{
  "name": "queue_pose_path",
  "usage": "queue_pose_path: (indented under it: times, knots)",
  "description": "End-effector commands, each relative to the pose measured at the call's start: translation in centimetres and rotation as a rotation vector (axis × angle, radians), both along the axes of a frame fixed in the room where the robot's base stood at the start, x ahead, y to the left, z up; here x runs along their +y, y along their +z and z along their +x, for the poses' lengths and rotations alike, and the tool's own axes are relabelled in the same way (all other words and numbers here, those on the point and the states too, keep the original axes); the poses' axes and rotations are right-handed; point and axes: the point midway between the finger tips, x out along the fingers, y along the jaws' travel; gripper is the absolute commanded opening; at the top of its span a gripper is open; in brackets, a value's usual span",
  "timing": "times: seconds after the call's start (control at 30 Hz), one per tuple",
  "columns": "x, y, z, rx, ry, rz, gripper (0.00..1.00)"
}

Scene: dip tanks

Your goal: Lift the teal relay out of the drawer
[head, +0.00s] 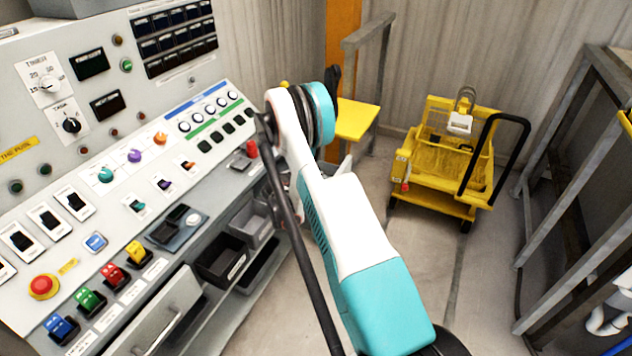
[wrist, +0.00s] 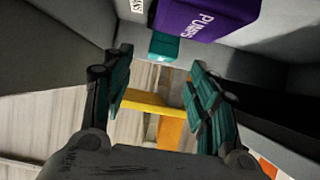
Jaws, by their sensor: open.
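In the wrist view my gripper (wrist: 160,62) is open, its two dark teal-padded fingers apart with nothing held between them. In the head view my arm hides the gripper, and I cannot make out the relay. Open drawers show low on the console: a dark one (head: 214,278) and a grey one (head: 262,236).
The control console (head: 60,110) fills the left, with switches and a row of coloured blocks. A drawer front with a handle (head: 150,322) is below. A yellow cart (head: 445,165) stands at the back right, a metal frame (head: 575,190) at the far right. Floor between is clear.

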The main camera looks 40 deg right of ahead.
Motion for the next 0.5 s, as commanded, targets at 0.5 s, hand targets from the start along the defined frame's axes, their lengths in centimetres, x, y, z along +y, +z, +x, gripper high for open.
queue_pose_path:
  times: [0.5]
  knots:
    - [-3.8,-2.4,1.7,0.000,0.000,0.000,0.53]
